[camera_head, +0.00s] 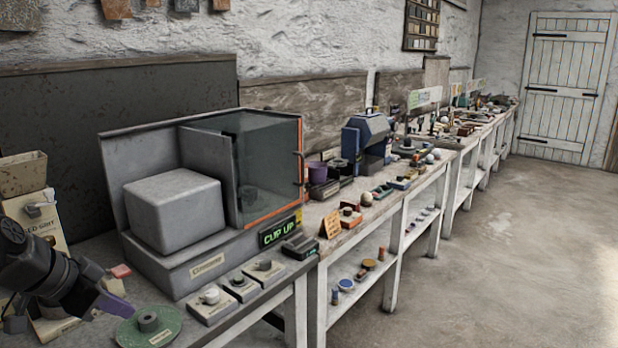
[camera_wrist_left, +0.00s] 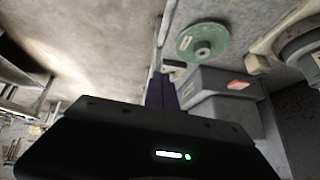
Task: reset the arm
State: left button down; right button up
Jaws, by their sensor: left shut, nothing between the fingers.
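My left gripper (camera_head: 116,303) comes in from the left in the head view, low over the near left end of the bench. Its purple fingers are shut with nothing between them. They also show in the left wrist view (camera_wrist_left: 160,92) above the dark gripper body. The disc also shows in the left wrist view (camera_wrist_left: 188,44). My right gripper is not in view.
A grey machine with a glass-fronted box (camera_head: 270,170) and a lit sign stands behind the disc. Small knobbed blocks (camera_head: 212,303) line the bench's front edge. A beige box (camera_head: 22,174) stands at far left. A blue machine (camera_head: 366,140) stands farther along. The floor (camera_head: 480,270) at right is clear.

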pick_arm(q)
jog(key=w+d+f+n+g, duration=0.1)
jog(key=w+d+f, duration=0.15)
jog(key=f, duration=0.65)
jog(key=w+d+f+n+g, duration=0.1)
jog(key=w+d+f+n, duration=0.15)
jog(key=f, duration=0.55)
jog(key=s+d+f+n+g, duration=0.1)
jog(key=s+d+f, duration=0.1)
jog(key=d+f, duration=0.45)
jog(key=s+d+f+g, duration=0.1)
jog(key=s+d+f, duration=0.15)
jog(key=f, duration=0.75)
jog(key=s+d+f+n+g, duration=0.1)
jog(key=s+d+f+n, duration=0.1)
jog(key=s+d+f, duration=0.5)
jog(key=s+d+f+n+h, duration=0.1)
jog(key=s+d+f+n, duration=0.1)
jog(key=s+d+f, duration=0.6)
jog(key=s, duration=0.6)
jog(key=shift+d+f+g+p, duration=0.2)
jog(key=shift+f+g+p, duration=0.1)
jog(key=shift+g, duration=0.1)
jog(key=shift+w, duration=0.1)
